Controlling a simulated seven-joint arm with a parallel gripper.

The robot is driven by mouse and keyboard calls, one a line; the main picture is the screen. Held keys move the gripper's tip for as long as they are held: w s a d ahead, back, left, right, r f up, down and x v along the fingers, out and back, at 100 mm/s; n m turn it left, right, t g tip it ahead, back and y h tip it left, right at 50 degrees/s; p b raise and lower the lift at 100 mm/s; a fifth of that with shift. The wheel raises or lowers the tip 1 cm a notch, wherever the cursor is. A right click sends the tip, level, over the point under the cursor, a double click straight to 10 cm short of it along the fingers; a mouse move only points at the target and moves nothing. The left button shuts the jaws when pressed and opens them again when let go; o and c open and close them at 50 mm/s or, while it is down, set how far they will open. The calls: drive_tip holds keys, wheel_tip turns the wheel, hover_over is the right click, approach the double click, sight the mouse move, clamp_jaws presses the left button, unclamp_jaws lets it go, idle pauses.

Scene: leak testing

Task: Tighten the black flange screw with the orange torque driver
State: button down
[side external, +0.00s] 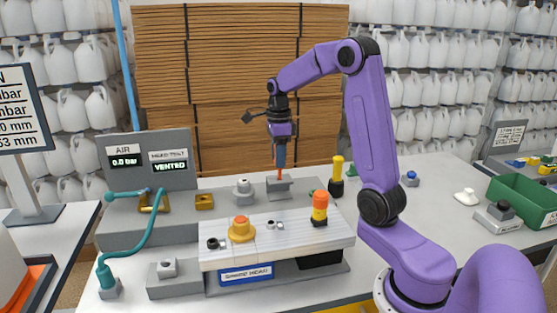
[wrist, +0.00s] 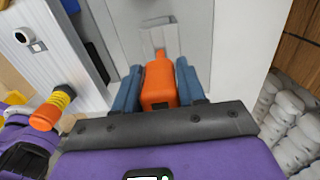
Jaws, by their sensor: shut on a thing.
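My gripper (side external: 280,158) points down over a small grey stand (side external: 279,188) behind the work plate. Its blue fingers are shut on the orange torque driver (wrist: 159,84), which fills the gap between them in the wrist view. In the side view, a short orange part of the driver (side external: 280,175) shows below the fingers, at the stand's top. I cannot tell whether it is still seated there. Small dark parts (side external: 214,243) lie at the left of the light plate (side external: 275,256); I cannot tell whether one is the black flange screw.
On the plate are a yellow flange with an orange top (side external: 240,230) and an orange-yellow cylinder (side external: 319,208). A yellow-black tool (side external: 337,177) stands right of the grey stand. The pressure display (side external: 148,160) and teal hose (side external: 137,247) are at left. A green bin (side external: 525,205) is far right.

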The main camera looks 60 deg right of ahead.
drive_tip(key=shift+r, duration=1.15)
drive_tip(key=c, duration=1.2)
unclamp_jaws()
clamp_jaws()
drive_tip(key=a+r+n, duration=0.3)
drive_tip(key=a, duration=0.7)
drive_tip(key=s+a+r+n, duration=0.1)
drive_tip(key=a+r+n, duration=0.3)
drive_tip(key=a, duration=0.7)
drive_tip(key=s+a+r+n, duration=0.1)
drive_tip(key=a+r+n, duration=0.2)
drive_tip(key=a, duration=0.7)
drive_tip(key=shift+s+a+r, duration=0.25)
drive_tip(key=shift+a+r, duration=0.05)
drive_tip(key=shift+r, duration=0.2)
